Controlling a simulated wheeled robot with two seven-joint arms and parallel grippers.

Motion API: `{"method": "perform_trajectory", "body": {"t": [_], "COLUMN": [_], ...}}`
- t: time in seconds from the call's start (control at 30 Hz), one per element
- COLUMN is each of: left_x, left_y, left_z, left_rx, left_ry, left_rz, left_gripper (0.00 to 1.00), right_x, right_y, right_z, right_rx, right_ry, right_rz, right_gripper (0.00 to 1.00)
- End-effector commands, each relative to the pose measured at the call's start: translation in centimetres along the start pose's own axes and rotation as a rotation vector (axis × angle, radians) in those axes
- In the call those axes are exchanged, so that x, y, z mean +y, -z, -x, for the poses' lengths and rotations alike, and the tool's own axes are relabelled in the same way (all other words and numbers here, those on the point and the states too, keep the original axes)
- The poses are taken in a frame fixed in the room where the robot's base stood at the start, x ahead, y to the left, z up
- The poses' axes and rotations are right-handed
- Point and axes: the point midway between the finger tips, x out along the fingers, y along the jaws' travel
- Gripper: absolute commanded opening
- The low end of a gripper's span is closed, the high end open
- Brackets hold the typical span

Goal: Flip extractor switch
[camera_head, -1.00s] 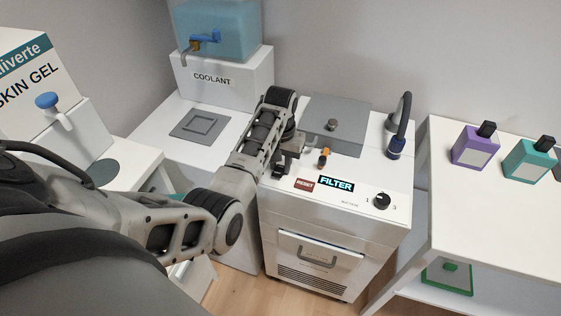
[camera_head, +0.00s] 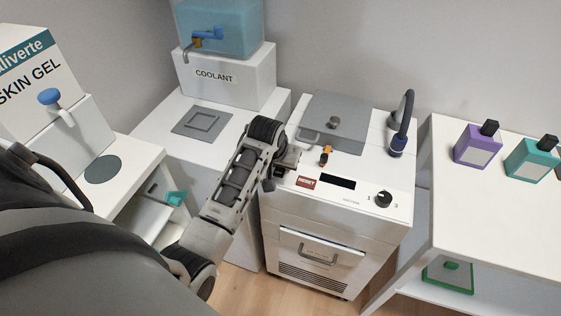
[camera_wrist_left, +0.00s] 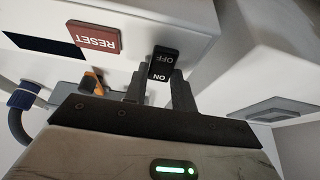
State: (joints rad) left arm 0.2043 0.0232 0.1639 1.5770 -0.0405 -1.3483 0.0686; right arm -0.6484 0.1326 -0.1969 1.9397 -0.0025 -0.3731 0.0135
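A black rocker switch (camera_wrist_left: 162,64) marked ON and OFF shows in the left wrist view, on the white machine's top panel beside the red RESET button (camera_wrist_left: 94,37). My left gripper (camera_wrist_left: 157,80) has its two fingers apart, with the tips right at the switch. I cannot tell whether they touch it. In the head view the white machine (camera_head: 330,225) stands at the centre. My left gripper is at its left top edge, mostly hidden by my wrist, and the switch is hidden there. The display (camera_head: 338,182) is dark. My right gripper is not in view.
An orange-tipped valve (camera_head: 326,153), a grey lid (camera_head: 340,115), a dial (camera_head: 383,199) and a dark hose (camera_head: 404,120) are on the machine top. A COOLANT tank (camera_head: 222,75) stands behind left. Purple (camera_head: 478,146) and teal (camera_head: 531,160) bottles stand on the right table.

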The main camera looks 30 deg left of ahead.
Motion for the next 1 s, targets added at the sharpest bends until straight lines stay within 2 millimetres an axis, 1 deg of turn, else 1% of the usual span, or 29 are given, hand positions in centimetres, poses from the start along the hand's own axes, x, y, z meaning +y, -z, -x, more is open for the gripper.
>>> {"method": "perform_trajectory", "body": {"t": [0.03, 0.07, 0.37, 0.47, 0.57, 0.63, 0.9, 1.0], "left_x": [0.0, 0.0, 0.0, 0.0, 0.0, 0.0, 0.0, 0.0], "left_y": [0.0, 0.0, 0.0, 0.1, 0.1, 0.1, 0.1, 0.1], "left_z": [0.0, 0.0, 0.1, 0.7, 2.0, 3.5, 10.2, 12.3], "left_rx": [0.001, 0.001, 0.000, 0.003, 0.003, 0.004, 0.006, 0.004], "left_ry": [0.000, 0.000, 0.000, 0.000, 0.000, 0.000, -0.001, 0.000], "left_rz": [0.000, 0.000, 0.000, 0.000, 0.000, 0.000, 0.000, 0.000], "left_gripper": [0.39, 0.47, 0.47, 0.47, 0.47, 0.47, 0.47, 0.47], "right_x": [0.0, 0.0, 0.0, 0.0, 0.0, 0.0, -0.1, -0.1], "right_y": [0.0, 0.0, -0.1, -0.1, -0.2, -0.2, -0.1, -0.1], "right_z": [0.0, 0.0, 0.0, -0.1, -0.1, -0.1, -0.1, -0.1], "right_rx": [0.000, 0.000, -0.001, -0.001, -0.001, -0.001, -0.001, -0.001], "right_ry": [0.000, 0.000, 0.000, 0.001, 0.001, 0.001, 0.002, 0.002], "right_rz": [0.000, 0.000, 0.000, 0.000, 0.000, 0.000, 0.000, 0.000], "right_gripper": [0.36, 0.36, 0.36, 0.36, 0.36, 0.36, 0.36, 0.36]}}
